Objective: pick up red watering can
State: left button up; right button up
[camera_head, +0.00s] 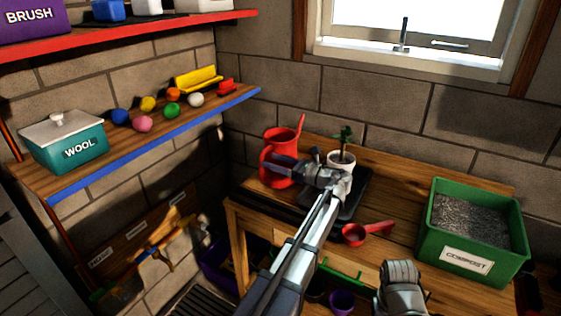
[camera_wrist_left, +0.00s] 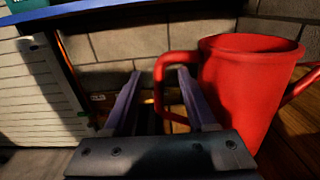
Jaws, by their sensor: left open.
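The red watering can (camera_head: 280,138) stands upright on the wooden bench, toward its back left corner, with its spout to the right and its loop handle to the left. My left gripper (camera_head: 268,158) reaches across the can's near side with its fingers open. In the left wrist view the can (camera_wrist_left: 245,85) fills the right side. Its handle (camera_wrist_left: 162,72) curves down between the tips of my open left fingers (camera_wrist_left: 158,78), closer to the right finger. I cannot tell if they touch. My right gripper's fingers do not show.
A potted plant (camera_head: 341,160) on a dark tray (camera_head: 352,205) stands right of the can, close to my left wrist. A red scoop (camera_head: 358,234) and a green compost box (camera_head: 465,262) are farther right. The blue-edged shelf (camera_head: 165,140) juts out at left.

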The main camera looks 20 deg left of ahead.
aim_at(262, 159)
pick_arm(q)
jog(key=a, duration=0.5)
jog(key=shift+w+f+b, duration=0.1)
jog(key=shift+f+b, duration=0.2)
jog(key=shift+f, duration=0.05)
grip_shut()
dwell(1.0)
